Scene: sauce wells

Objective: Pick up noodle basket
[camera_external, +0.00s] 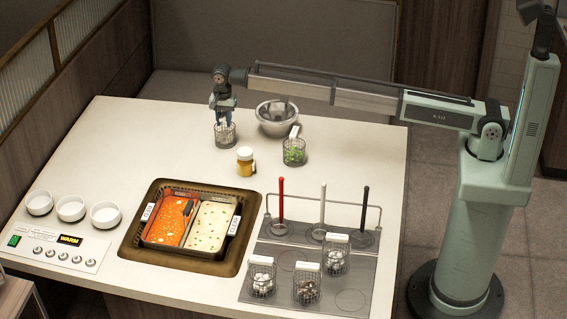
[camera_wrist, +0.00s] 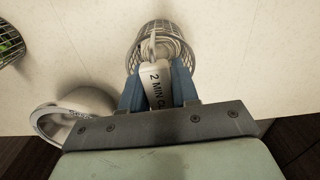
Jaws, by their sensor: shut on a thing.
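The noodle basket (camera_external: 225,135) is a round wire basket with pale contents, near the back left of the counter. In the wrist view the noodle basket (camera_wrist: 136,55) shows pale strands inside and a white handle tag (camera_wrist: 156,75) reading "2 MIN", the rest hidden. My gripper (camera_external: 223,116) is right above the basket. Its blue fingers (camera_wrist: 158,90) are shut on the white handle tag, one on each side. The basket hangs or stands upright below the fingers; I cannot tell whether its bottom touches the counter.
A metal bowl (camera_external: 288,126) and a basket of greens (camera_external: 294,151) stand to the right. A yellow jar (camera_external: 245,168) is in front. A sunken two-part sauce well (camera_external: 128,238) and a plate with several baskets (camera_external: 262,287) lie nearer. Upright ladles (camera_external: 281,205) stand behind those baskets.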

